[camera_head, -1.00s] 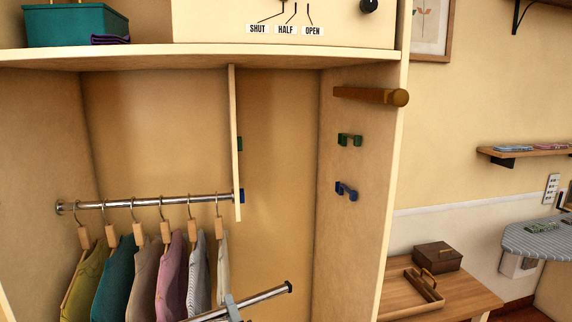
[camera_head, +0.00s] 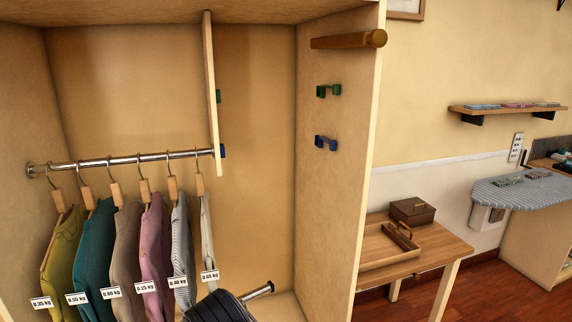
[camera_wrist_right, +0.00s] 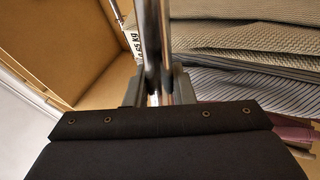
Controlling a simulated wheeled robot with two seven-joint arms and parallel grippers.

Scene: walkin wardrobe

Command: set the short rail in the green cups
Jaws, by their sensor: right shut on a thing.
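The short rail (camera_head: 260,290) is a metal bar with a dark end cap, low in front of the wardrobe bay in the head view. My right gripper (camera_wrist_right: 158,92) is shut on the short rail, which shows as bright metal (camera_wrist_right: 153,45) between the fingers in the wrist view. In the head view my dark wrist hides most of the rail. One green cup (camera_head: 328,91) is on the bay's right wall. The other green cup (camera_head: 218,96) is on the divider, mostly hidden by the divider's edge. The rail is below both cups and apart from them. My left gripper is out of view.
Blue cups sit below the green ones, on the right wall (camera_head: 326,142) and divider (camera_head: 222,151). Several garments hang from a fixed rail (camera_head: 125,160) left of the divider (camera_head: 210,70). A wooden peg (camera_head: 345,40) juts out above the right green cup. The bay between is empty.

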